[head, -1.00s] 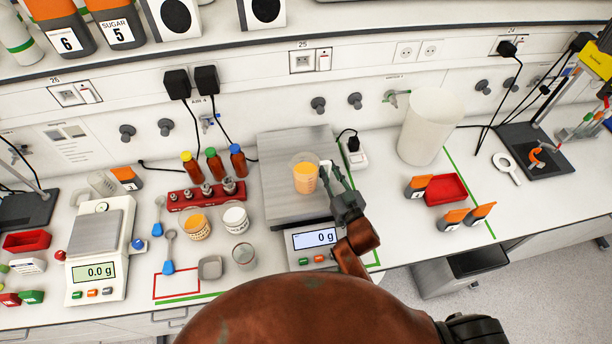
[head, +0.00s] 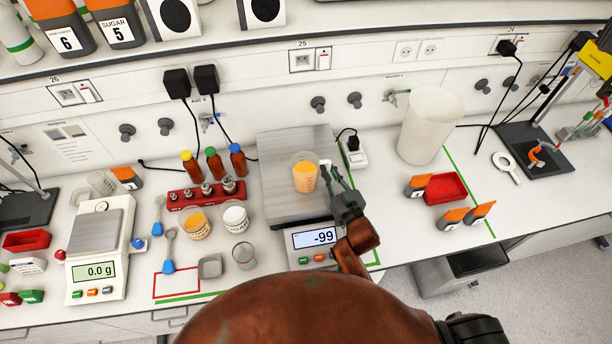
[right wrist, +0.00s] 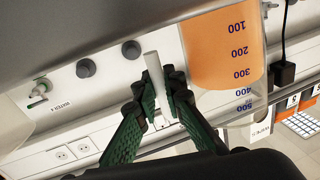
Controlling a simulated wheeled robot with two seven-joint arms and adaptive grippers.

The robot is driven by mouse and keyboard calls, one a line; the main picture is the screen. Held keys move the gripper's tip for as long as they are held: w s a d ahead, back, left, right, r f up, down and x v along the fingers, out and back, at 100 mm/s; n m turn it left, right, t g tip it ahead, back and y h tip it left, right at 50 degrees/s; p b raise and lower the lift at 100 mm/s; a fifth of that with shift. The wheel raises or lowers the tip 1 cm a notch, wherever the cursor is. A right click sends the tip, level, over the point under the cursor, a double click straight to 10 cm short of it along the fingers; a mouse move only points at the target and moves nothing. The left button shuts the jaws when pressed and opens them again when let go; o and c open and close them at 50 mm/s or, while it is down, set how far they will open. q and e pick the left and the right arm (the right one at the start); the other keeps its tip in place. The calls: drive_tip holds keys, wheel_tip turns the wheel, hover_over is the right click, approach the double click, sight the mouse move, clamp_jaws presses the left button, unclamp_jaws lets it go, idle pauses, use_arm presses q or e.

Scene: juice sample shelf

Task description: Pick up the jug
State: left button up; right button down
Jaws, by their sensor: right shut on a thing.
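The jug (head: 304,177) is a clear beaker with orange juice in it and a white handle on its right side. It is at the large scale's steel plate (head: 281,204), whose display reads -99. My right gripper (head: 334,180) is shut on the jug's handle. In the right wrist view the green fingers of the right gripper (right wrist: 162,95) close around the white handle, and the jug (right wrist: 222,55) shows orange juice and printed marks from 100 to 500. Whether the jug's base touches the plate is hard to tell. My left gripper is not in view.
A white cylinder (head: 429,126) and a red tray (head: 446,188) stand to the right. A black plug on a power strip (head: 354,154) is close behind the gripper. Shelves run above.

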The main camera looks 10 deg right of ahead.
sight(330, 164)
drive_tip(key=shift+r, duration=0.15)
drive_tip(key=shift+r, duration=0.45)
drive_tip(key=r, duration=0.2)
drive_tip(key=shift+s+r, duration=0.2)
drive_tip(key=shift+r, duration=0.2)
drive_tip(key=s+d+r, duration=0.2)
drive_tip(key=s+r, duration=0.7)
drive_tip(key=s, duration=0.4)
drive_tip(key=shift+s, duration=0.25)
drive_tip(key=shift+r, duration=0.1)
drive_tip(key=c, duration=2.6)
unclamp_jaws()
clamp_jaws()
